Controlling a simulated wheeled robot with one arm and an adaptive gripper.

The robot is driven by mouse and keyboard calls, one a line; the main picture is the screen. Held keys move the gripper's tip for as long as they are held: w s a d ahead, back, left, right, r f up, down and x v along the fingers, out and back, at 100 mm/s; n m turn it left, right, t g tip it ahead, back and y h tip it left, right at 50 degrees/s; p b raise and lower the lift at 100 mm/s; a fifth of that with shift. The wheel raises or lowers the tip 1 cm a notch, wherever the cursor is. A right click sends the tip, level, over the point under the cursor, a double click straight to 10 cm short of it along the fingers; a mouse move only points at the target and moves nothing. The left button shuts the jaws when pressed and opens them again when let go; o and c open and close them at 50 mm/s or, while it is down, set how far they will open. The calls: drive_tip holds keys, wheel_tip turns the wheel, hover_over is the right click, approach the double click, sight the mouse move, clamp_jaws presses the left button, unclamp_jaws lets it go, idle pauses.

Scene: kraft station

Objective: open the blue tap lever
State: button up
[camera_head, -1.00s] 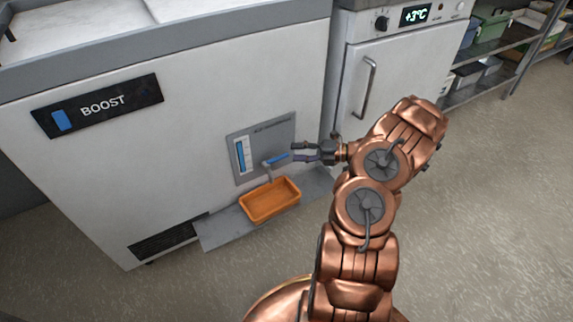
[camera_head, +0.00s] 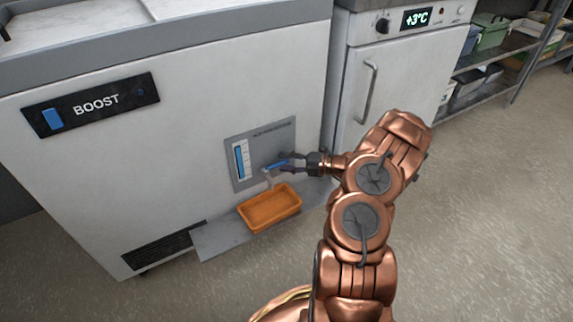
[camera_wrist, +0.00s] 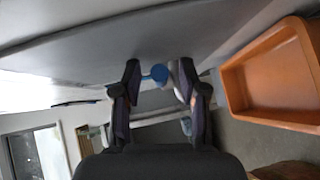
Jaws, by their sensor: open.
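The blue tap lever (camera_head: 279,163) sticks out from a grey panel on the front of the white cabinet, above a grey spout (camera_head: 268,176). My gripper (camera_head: 287,163) is at the lever with its fingers pointing at the panel. Whether a finger touches the lever I cannot tell.
An orange tray (camera_head: 270,208) stands on a grey ledge (camera_head: 222,240) below the tap; it also shows at right in the wrist view (camera_wrist: 290,120). A white fridge with a vertical handle (camera_head: 371,92) stands to the right. Open floor lies in front.

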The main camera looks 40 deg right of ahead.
clamp_jaws()
idle(0.4)
idle(0.4)
